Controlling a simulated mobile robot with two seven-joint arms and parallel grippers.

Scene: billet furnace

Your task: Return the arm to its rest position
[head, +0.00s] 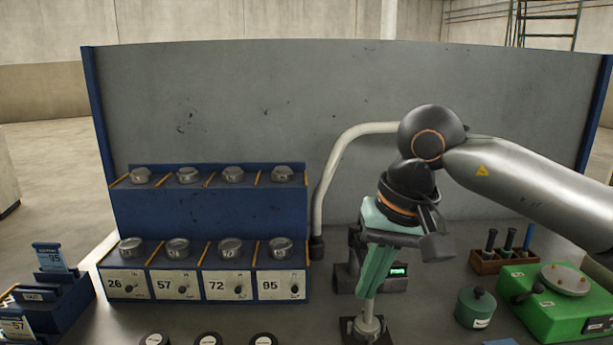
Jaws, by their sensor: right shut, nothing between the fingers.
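My right arm comes in from the right, with its dark wrist above the middle of the bench. My right gripper (374,292), pale green below the wrist, points down and is shut and empty. Its tip is at or just in front of a small metal post (368,323) on a dark base; I cannot tell whether they touch. My left arm and gripper are not in view.
A blue two-tier rack (205,220) with several metal knobs and numbered plates stands left. A dark device (397,271) with a green display is behind the gripper. A green pot (476,308), green machine (548,300) and tool holder (490,262) stand right. A grey panel (260,105) closes the back.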

